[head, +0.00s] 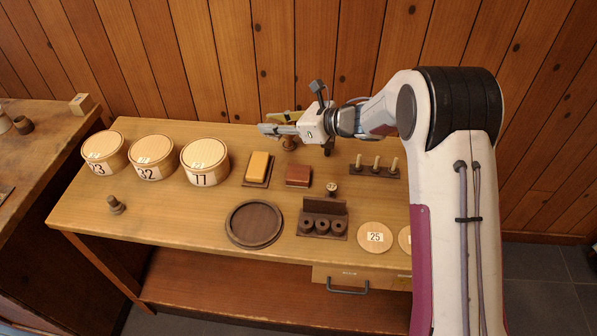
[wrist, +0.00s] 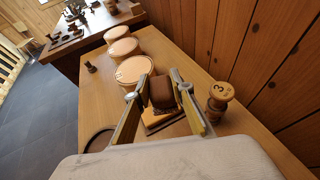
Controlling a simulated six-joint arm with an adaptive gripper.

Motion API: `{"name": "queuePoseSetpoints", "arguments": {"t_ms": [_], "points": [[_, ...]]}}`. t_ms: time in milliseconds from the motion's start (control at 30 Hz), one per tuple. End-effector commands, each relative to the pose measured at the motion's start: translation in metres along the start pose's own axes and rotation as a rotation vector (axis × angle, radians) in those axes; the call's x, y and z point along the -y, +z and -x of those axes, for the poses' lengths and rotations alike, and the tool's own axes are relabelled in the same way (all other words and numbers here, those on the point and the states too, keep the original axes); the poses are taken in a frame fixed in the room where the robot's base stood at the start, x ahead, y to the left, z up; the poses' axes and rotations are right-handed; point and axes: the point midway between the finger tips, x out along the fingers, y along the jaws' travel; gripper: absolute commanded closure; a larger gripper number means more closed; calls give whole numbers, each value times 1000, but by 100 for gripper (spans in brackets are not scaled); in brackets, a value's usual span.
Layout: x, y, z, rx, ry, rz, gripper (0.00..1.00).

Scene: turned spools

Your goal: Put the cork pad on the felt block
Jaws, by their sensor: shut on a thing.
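My gripper (wrist: 160,95) is shut on a brown block-like piece, which I take to be the cork pad (wrist: 163,90), seen between the two fingers in the wrist view. In the head view my gripper (head: 268,130) is above the back of the table, and the held piece is not clear there. An orange-yellow block (head: 258,165) lies on a dark base; it also shows below the held piece in the wrist view (wrist: 160,117). A reddish-brown block (head: 298,175) lies to its right. I cannot tell which of these two is the felt block.
Several round numbered boxes (head: 205,160) stand at the left. A spool (wrist: 221,93) stands close beside my gripper. A round dark tray (head: 254,223), a spool rack (head: 322,224) and a peg rack (head: 374,170) are on the table. The front left is mostly clear.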

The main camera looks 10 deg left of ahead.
Motion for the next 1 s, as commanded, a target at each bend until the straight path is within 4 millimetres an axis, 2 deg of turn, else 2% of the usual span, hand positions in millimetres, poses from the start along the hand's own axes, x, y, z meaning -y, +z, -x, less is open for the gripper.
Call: {"name": "queuePoseSetpoints", "arguments": {"t_ms": [33, 100, 200, 300, 500, 1000], "points": [[8, -5, 15, 0, -19, -11, 95], [15, -11, 32, -1, -39, -21, 95], [20, -21, 53, -4, -60, -34, 95], [16, -28, 65, -6, -64, -39, 95], [0, -38, 66, -8, -42, -31, 95], [0, -38, 64, -4, -40, -11, 95]]}}
